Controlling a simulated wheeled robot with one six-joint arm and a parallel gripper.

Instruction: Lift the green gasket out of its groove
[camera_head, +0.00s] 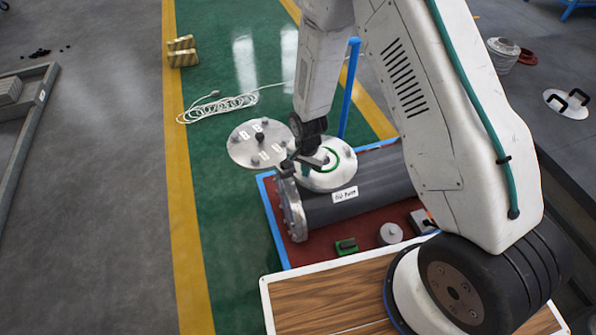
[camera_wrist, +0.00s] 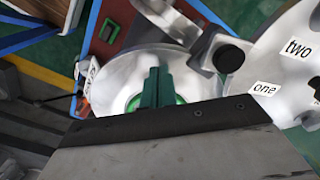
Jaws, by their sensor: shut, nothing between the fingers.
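The green gasket (camera_head: 333,158) is a thin ring on the round metal flange face (camera_head: 338,181) on top of the dark shell (camera_head: 375,184). In the wrist view, parts of the green gasket (camera_wrist: 133,104) show on both sides of my fingers on the bright flange (camera_wrist: 110,82); the rest is hidden by my gripper. My gripper (camera_wrist: 157,72) is shut and empty, with its dark green fingers together over the ring area. In the head view my gripper (camera_head: 309,162) is over the left part of the flange. I cannot tell whether the fingertips touch the gasket.
A round cover (camera_head: 244,153) with knobs and labels lies left of the shell. A blue post (camera_head: 350,88) stands behind. A white cable (camera_head: 205,112) is coiled on the floor.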

